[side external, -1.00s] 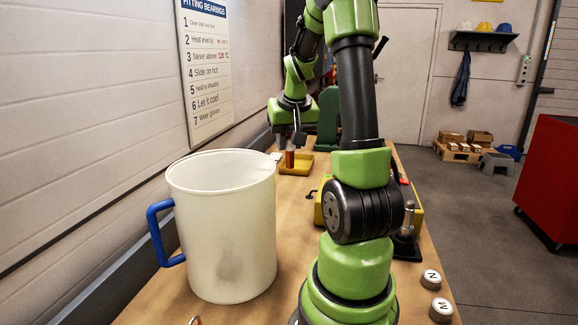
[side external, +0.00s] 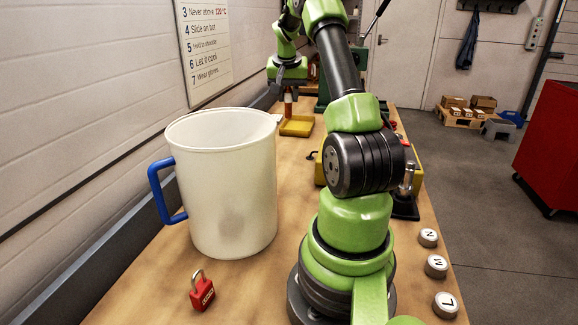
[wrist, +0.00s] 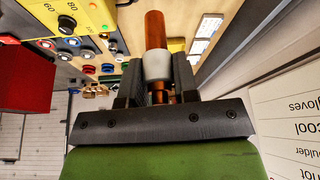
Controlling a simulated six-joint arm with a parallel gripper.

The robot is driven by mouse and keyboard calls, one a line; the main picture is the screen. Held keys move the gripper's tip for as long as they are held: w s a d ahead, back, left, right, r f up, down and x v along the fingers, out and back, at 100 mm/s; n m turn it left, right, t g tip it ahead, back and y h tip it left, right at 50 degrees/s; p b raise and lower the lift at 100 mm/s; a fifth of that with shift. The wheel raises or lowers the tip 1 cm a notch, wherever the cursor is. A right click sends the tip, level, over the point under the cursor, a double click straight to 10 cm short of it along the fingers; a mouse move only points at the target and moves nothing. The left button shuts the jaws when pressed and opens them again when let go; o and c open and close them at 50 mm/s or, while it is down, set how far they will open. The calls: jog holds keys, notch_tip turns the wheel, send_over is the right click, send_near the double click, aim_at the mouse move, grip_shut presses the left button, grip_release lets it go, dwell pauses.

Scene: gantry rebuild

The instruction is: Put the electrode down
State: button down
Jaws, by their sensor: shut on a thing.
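My gripper (wrist: 157,90) is shut on the electrode, a copper-orange rod with a whitish collar (wrist: 156,64). The wrist view shows the rod between the two dark fingers, its orange end pointing out past them. In the side view my gripper (side external: 288,86) is at the far end of the bench, with the electrode (side external: 288,107) hanging upright below it. The electrode's lower end shows at the far left edge of a shallow yellow tray (side external: 298,128). I cannot tell whether it is over the tray or behind it, or touching anything.
A large white mug (side external: 225,190) with a blue handle stands at the near left of the wooden bench (side external: 250,285). A red padlock (side external: 202,292) lies in front of it. Buttons marked N, M, L (side external: 436,266) line the right edge. A yellow control box (side external: 418,172) stands mid-right.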

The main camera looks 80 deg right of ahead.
aim_at(286, 117)
jog(key=shift+m+g, duration=0.3)
jog(key=shift+m, duration=0.6)
jog(key=a+x, duration=0.1)
jog(key=x, duration=1.1)
jog(key=a+f+x, duration=0.1)
jog(key=x, duration=0.5)
jog(key=shift+w+a, duration=0.3)
jog(key=c, duration=0.9)
grip_release()
jog(key=shift+f, duration=0.1)
jog(key=v, duration=1.2)
jog(key=shift+a, duration=0.1)
